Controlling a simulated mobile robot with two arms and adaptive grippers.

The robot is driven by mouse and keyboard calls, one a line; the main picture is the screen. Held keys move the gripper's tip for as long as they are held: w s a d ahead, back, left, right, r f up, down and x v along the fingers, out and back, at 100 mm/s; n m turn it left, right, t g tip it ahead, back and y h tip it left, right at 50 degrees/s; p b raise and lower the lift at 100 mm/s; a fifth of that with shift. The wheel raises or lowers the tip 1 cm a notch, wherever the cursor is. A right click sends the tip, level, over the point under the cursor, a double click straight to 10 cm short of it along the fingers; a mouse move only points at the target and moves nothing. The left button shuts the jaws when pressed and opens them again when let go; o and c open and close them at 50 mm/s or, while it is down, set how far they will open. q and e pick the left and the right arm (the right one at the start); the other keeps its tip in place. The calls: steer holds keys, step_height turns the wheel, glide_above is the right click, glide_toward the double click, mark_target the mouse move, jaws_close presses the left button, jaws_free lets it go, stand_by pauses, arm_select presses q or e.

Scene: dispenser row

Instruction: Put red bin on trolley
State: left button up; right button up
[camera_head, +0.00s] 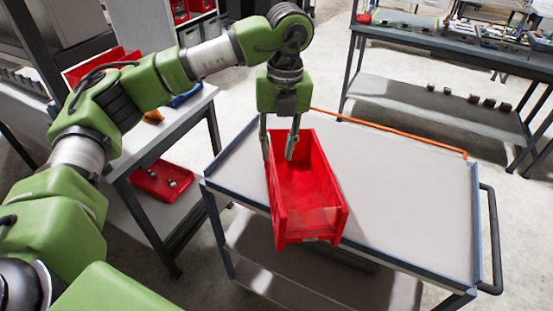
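The red bin (308,221) is an open-topped box over the front left part of the trolley (400,190). Its near end reaches past the trolley's front edge in the picture. I cannot tell whether it rests on the top or hangs just above it. My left gripper (278,150) points down at the bin's far left side. One finger is outside the left wall and the other is over the inside, with a clear gap between them. The fingertips are partly hidden at the bin. My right gripper is not in view.
A side table (195,115) on the left holds bins, with another red bin (160,181) on its lower shelf. A workbench (440,45) with small parts stands at the back right. The trolley has an orange rail (390,132) and a dark handle (492,240). Its right side is clear.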

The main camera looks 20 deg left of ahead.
mark_target(274, 187)
arm_select(q)
steer(key=f, duration=0.2)
steer(key=f+p, duration=0.2)
steer(key=f, duration=0.1)
steer(key=shift+s+a+f, duration=0.1)
steer(key=shift+a+f, duration=0.15)
steer(key=shift+f, duration=0.05)
steer(key=f+p, duration=0.1)
steer(key=f, duration=0.3)
steer(key=f+p, duration=0.1)
steer(key=f, duration=0.2)
steer(key=shift+a+f, duration=0.2)
steer(key=shift+f, duration=0.2)
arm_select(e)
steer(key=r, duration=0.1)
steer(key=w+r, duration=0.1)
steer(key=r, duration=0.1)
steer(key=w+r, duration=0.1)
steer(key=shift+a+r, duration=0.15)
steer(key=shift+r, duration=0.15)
arm_select(q)
jaws_close()
